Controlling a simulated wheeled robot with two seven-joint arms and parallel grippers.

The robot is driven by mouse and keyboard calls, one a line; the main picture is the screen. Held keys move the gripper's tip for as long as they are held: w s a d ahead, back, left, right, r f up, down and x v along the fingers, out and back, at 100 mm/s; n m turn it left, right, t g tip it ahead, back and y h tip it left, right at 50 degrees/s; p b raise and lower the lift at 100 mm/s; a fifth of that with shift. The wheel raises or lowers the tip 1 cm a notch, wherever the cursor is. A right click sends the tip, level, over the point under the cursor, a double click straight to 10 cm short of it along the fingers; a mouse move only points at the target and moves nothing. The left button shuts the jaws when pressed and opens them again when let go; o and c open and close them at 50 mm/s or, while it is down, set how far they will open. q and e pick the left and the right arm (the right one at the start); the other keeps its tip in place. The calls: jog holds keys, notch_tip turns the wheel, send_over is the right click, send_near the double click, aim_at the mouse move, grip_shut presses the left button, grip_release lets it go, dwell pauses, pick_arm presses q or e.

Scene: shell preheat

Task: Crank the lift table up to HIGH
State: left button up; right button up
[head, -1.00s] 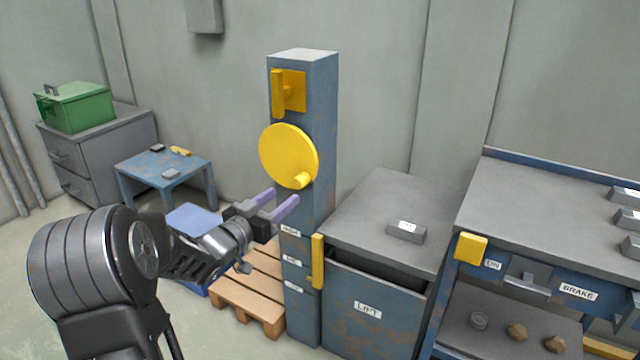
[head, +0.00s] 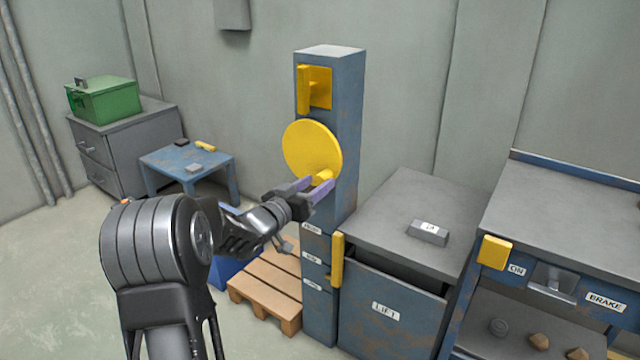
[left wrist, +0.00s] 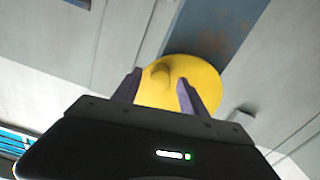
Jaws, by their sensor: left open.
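The yellow crank wheel (head: 311,146) is on the front of a blue column (head: 345,110). Its yellow handle knob (head: 323,177) sticks out near the wheel's lower edge. My left gripper (head: 316,188) is open, with its purple fingers at the knob; I cannot tell whether they touch it. The left wrist view shows the wheel (left wrist: 190,80) between and beyond the open fingers (left wrist: 160,90). The lift table (head: 385,225) stands right of the column, labelled LIFT. A yellow pointer (head: 337,259) sits low on the column beside several small labels. My right gripper is not in view.
A yellow lever (head: 305,90) is higher on the column. A grey block (head: 428,232) lies on the lift table. A wooden pallet (head: 268,292) is on the floor left of the column. A bench with a BRAKE label (head: 605,301) stands at right.

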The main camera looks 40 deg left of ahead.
pick_arm(q)
jog(key=shift+w, duration=1.15)
jog(key=shift+c, duration=0.2)
grip_shut()
dwell(0.4)
